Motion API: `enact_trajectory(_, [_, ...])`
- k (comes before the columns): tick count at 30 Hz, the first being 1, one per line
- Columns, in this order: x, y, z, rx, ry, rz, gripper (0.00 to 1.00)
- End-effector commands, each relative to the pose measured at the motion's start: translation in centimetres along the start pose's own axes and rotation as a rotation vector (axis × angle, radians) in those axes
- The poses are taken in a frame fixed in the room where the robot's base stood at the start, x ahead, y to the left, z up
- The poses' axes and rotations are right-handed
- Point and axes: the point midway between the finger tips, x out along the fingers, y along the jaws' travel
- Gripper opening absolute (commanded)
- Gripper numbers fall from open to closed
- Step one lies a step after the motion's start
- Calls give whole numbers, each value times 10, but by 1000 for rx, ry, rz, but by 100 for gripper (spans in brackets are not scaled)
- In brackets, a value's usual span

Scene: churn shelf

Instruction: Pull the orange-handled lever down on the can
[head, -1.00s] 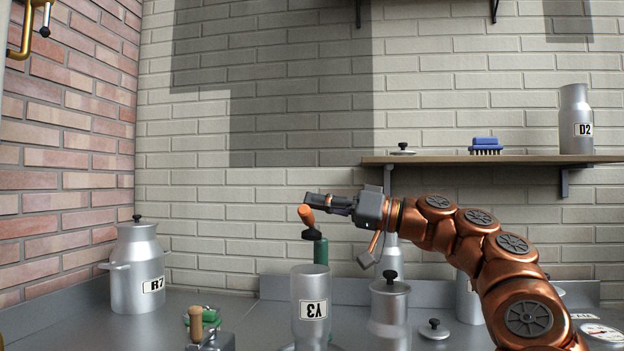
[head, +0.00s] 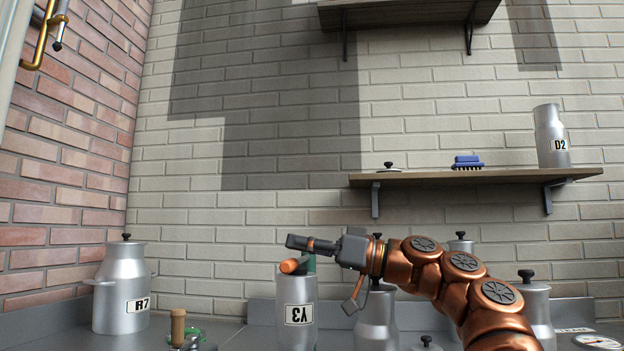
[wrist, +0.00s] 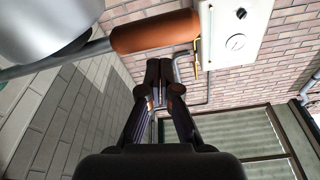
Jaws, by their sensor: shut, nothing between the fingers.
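In the wrist view the orange handle (wrist: 155,31) lies across in front of my closed fingertips (wrist: 160,65), on a grey rod (wrist: 62,60). Whether fingers and handle touch is unclear.
A can labelled R7 (head: 122,290) stands at left, near a wooden-handled tool (head: 178,325). More cans (head: 376,320) stand under my arm. A wall shelf (head: 470,179) at right holds a lid, a blue brush (head: 467,161) and can D2 (head: 552,137).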

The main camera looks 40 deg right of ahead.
Motion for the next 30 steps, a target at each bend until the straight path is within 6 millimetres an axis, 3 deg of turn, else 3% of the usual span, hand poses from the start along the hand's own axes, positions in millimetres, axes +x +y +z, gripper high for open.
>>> enact_trajectory(19, [1,-1,-3,0,0,1,0])
enact_trajectory(30, [11,-9,-38,-1,0,2,0])
